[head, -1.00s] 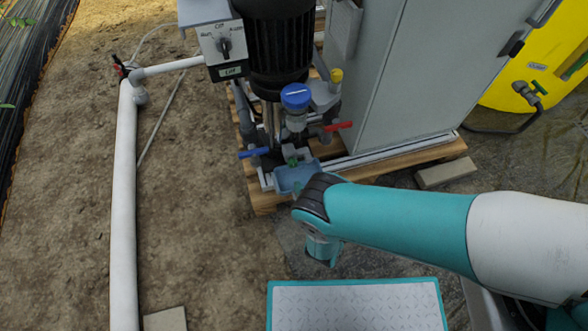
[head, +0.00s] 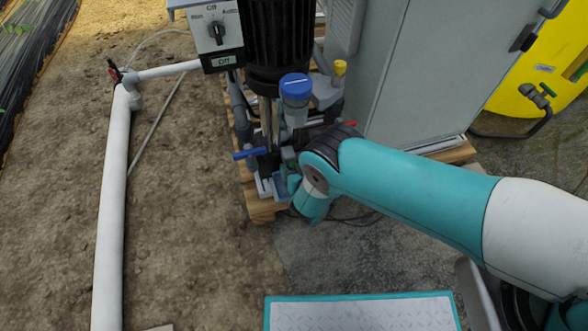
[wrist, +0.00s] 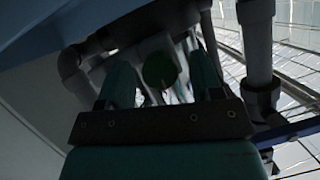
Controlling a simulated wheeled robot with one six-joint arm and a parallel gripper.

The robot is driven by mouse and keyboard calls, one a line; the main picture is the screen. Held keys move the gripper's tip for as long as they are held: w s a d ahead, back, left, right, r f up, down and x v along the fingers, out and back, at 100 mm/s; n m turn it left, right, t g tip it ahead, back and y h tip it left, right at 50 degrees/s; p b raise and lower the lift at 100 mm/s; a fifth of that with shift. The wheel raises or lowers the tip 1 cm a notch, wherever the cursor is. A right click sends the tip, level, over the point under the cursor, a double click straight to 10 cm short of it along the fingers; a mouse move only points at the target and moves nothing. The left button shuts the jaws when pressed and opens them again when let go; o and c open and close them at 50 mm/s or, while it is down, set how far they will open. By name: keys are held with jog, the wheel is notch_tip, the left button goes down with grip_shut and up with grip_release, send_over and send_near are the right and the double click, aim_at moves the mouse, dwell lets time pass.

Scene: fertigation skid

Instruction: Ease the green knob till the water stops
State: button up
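The green knob (wrist: 160,69) is a dark round shape between the two teal fingers of my gripper (wrist: 161,80) in the wrist view. A narrow gap shows on each side of it, so the fingers look open around it; I cannot tell if they touch it. In the head view my teal wrist hides my fingers and most of the valve area. Part of a blue tray (head: 282,182) shows under the valve. I cannot make out clearly whether water is running.
A blue lever (head: 249,154) sticks out left of the valve, and a red lever (head: 350,125) is behind my wrist. A blue-capped fitting (head: 295,88) stands above. A grey cabinet (head: 425,75) is at right. A white pipe (head: 113,190) runs along the bare ground at left.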

jog(key=c, duration=0.9)
jog(key=shift+o, duration=0.2)
jog(key=shift+n, duration=0.3)
jog(key=shift+a+f+n+t+h+b, duration=0.15)
jog(key=shift+n+t+h+b, duration=0.2)
jog(key=shift+n+h, duration=0.8)
jog(key=n+h+b, duration=0.1)
jog(key=n+b, duration=0.1)
jog(key=n+t+h+b, duration=0.1)
jog(key=shift+s+f+n+b, duration=0.1)
jog(key=shift+f+n+b, duration=0.1)
jog(key=shift+n+b, duration=0.15)
jog(key=n+h+b, duration=0.1)
jog(key=n+b, duration=0.1)
jog(key=n+t+h+b, duration=0.1)
jog(key=b, duration=0.2)
jog(key=shift+a+f+n, duration=0.1)
jog(key=shift+a+n, duration=0.05)
jog(key=shift+n, duration=0.25)
jog(key=n+t+h+b, duration=0.1)
jog(key=n+b, duration=0.1)
jog(key=b, duration=0.1)
jog(key=shift+n+t+b, duration=0.35)
jog(key=shift+n+b, duration=0.05)
jog(key=shift+b, duration=0.1)
jog(key=shift+r, duration=0.2)
